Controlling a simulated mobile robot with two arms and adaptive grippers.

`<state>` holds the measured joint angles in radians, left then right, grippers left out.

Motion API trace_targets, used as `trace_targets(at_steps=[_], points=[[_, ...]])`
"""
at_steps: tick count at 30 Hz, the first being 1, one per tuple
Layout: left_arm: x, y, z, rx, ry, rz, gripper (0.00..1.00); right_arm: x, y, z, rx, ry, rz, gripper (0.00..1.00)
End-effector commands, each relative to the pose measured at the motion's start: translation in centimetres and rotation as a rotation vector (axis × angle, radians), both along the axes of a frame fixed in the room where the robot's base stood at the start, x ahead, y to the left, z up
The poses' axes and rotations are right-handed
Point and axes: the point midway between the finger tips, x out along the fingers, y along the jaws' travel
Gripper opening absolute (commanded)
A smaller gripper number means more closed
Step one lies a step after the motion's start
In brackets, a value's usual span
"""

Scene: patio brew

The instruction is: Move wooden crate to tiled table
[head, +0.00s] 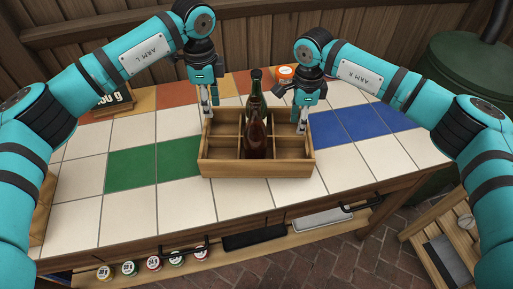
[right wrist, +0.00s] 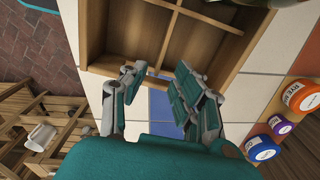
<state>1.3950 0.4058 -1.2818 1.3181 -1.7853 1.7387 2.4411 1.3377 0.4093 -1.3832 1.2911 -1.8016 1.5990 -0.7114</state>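The wooden crate (head: 285,167) is on the tiled table (head: 160,205), near its middle, and looks level. It is divided into compartments. A dark green bottle (head: 255,88) and a brown bottle (head: 255,140) stand in its middle compartments. My left gripper (head: 209,108) points down at the crate's left end; its finger gap is too small to judge. My right gripper (head: 302,128) points down at the right end. In the right wrist view its fingers (right wrist: 158,85) are spread, with blue tile between them and the crate's wall (right wrist: 112,70) just beyond the tips. Contact is unclear.
White, green and blue tiles around the crate are bare. Several jars with coloured lids (right wrist: 262,148) stand near the table's back edge. A lower shelf holds several round-lidded items (head: 153,263). A wooden stand (head: 440,245) is at right, a green barrel (head: 465,70) behind.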

Motion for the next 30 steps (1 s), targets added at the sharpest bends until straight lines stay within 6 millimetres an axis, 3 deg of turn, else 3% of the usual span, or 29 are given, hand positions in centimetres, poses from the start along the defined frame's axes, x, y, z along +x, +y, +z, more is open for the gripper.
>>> trace_targets(at_steps=[3, 9, 30], points=[[0.0, 0.0, 0.0, 0.0, 0.0, 0.0, 0.29, 0.0, 0.0, 2.4, 0.0, -0.002, 0.002, 0.29], [0.0, 0.0, -0.1, 0.0, 0.0, 0.0, 0.29, 0.0, 0.0, 4.6, -0.001, 0.0, 0.001, 0.29], [0.0, 0.0, -0.1, 0.0, 0.0, 0.0, 0.29, 0.0, 0.0, 4.9, -0.001, 0.001, 0.001, 0.29]])
